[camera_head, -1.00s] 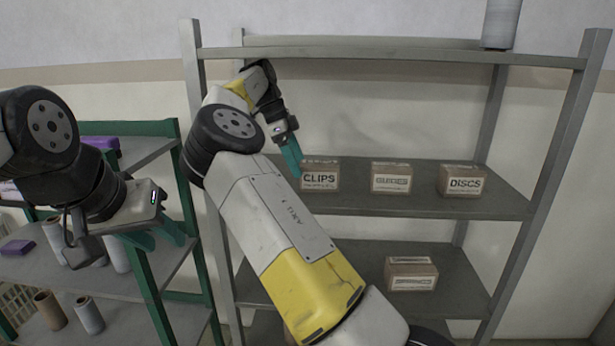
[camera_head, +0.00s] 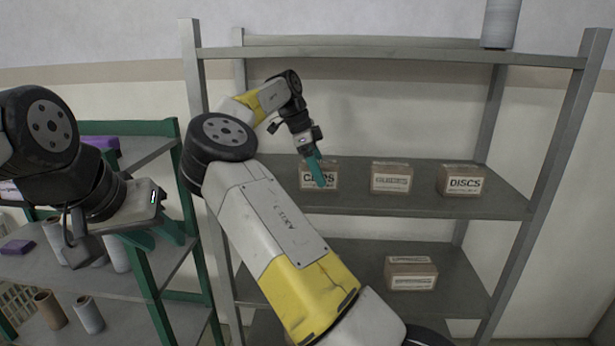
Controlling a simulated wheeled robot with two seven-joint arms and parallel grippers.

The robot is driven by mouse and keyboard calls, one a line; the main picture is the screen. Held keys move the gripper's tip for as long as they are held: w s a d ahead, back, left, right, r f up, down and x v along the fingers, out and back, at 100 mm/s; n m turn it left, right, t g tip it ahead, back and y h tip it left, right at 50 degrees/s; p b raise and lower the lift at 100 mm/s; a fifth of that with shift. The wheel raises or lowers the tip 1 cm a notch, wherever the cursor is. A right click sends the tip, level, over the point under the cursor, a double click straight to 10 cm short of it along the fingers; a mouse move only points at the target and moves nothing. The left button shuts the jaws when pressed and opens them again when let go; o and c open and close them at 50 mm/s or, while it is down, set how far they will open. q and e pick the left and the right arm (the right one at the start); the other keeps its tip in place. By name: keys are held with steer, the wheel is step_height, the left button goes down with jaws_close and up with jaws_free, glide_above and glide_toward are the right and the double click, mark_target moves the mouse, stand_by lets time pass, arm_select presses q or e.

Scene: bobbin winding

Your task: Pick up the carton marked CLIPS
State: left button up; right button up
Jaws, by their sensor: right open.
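The carton marked CLIPS (camera_head: 331,178) is a small brown box on the middle shelf of the grey rack, the leftmost of the cartons there. My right gripper (camera_head: 316,172) is in front of it, its teal fingers pointing down and covering the middle of the label. The fingers are seen nearly edge-on; the gripper is open and holds nothing that I can see. Whether it touches the carton cannot be told. My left gripper (camera_head: 158,236) is at the left, by the green-framed shelf, its teal fingers apart and empty.
A carton with a small label (camera_head: 391,177) and the DISCS carton (camera_head: 463,181) stand to the right on the same shelf (camera_head: 420,204). Another carton (camera_head: 411,273) is on the shelf below. The upper shelf (camera_head: 380,54) spans above. Spools (camera_head: 88,314) stand on the left unit.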

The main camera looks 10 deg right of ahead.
steer(key=shift+f, duration=0.25)
stand_by(0.4)
steer(key=c, duration=1.6)
